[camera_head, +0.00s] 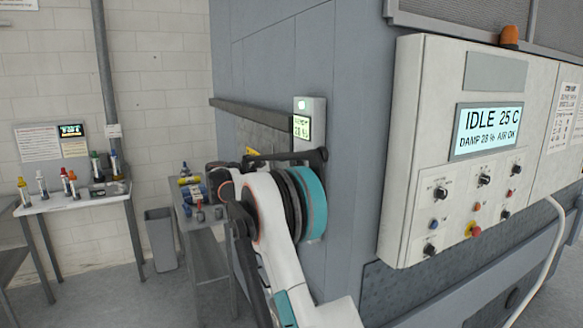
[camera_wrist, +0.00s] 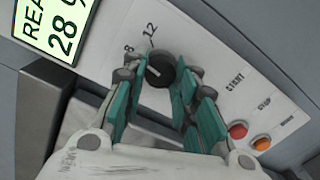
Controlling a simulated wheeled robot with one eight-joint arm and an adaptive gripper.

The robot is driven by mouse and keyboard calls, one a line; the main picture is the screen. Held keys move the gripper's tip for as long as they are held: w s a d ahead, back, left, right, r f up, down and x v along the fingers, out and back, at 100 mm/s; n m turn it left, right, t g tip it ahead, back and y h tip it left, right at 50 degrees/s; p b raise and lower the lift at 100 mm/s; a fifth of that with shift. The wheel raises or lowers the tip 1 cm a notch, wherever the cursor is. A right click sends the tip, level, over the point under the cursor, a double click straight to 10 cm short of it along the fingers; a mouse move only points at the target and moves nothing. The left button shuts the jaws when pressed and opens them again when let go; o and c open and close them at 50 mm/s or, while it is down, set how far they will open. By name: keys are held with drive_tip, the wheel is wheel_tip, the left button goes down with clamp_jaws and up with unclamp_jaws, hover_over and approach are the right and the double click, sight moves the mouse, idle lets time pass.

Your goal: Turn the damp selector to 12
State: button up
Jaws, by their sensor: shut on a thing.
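The damp selector (camera_wrist: 160,69) is a round dark knob in the wrist view, on a pale panel with the labels 8 and 12 above and left of it. A short light mark shows on the knob's face, but I cannot tell which number it points at. My gripper (camera_wrist: 158,80) has teal fingers on both sides of the knob and is shut on it. In the head view my arm hides the fingers and the knob. A small box (camera_head: 303,105) with a lit display reading 28 % shows just behind my arm.
A large control cabinet (camera_head: 425,75) reads IDLE 25 C, DAMP 28 %, AIR OK. A side table (camera_head: 75,203) with bottles stands at the left.

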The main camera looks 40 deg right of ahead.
drive_tip(key=m, duration=0.6)
idle(0.3)
drive_tip(key=shift+m, duration=0.3)
drive_tip(key=o, duration=1.1)
drive_tip(key=v, duration=1.2)
drive_tip(key=shift+r, duration=0.15)
